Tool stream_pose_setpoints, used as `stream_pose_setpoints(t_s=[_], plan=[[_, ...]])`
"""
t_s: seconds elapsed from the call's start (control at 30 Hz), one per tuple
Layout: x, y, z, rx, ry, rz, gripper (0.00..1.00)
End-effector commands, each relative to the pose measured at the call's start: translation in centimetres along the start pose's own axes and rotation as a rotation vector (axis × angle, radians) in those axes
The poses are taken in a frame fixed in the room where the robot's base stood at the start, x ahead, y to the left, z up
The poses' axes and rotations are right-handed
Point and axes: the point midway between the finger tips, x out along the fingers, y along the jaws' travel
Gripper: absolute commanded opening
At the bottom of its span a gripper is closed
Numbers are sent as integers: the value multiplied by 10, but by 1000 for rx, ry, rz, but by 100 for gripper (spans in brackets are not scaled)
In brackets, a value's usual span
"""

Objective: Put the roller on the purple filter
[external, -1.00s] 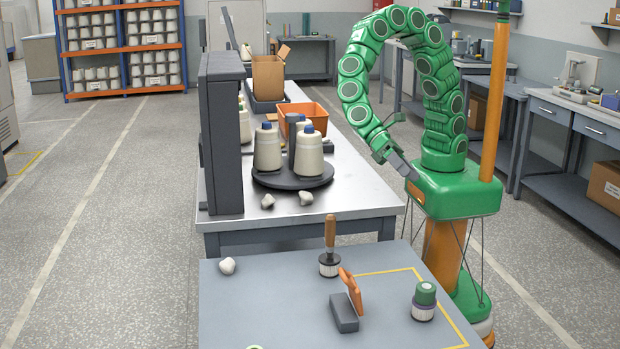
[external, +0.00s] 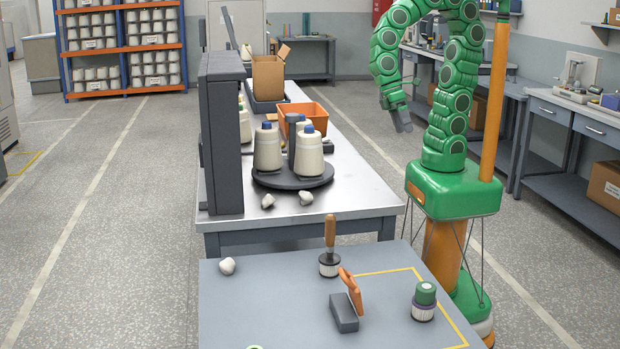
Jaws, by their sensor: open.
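No purple filter shows, and I cannot tell which thing is the roller. On the grey front table (external: 240,310) a wooden-handled tool (external: 329,236) stands upright on a round dark and white head. A grey block with an orange handle (external: 346,308) lies to its right and nearer. A green-capped cylinder with a pale ribbed lower part (external: 424,302) stands further right, inside a yellow line. My gripper (external: 404,125) hangs high, beyond these things and right of the steel bench. It is open, with nothing visible in it.
The steel bench (external: 365,195) holds a dark turntable (external: 290,181) with white cones (external: 309,153), an orange bin (external: 318,112) and a tall dark panel (external: 221,135). White lumps lie on the bench front and on the front table (external: 227,266). The front table's left part is mostly clear.

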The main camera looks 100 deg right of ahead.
Motion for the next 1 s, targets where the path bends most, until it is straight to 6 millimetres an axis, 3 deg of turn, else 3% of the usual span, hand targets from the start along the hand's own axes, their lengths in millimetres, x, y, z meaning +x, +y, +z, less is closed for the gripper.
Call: stream_pose_setpoints(t_s=[0.3,0.5,0.67,1.0], plan=[[-26,86,42,-14,93,207,82],[-38,120,61,-5,125,298,82],[-41,129,66,-2,132,322,82],[-41,129,67,-3,130,322,82]])
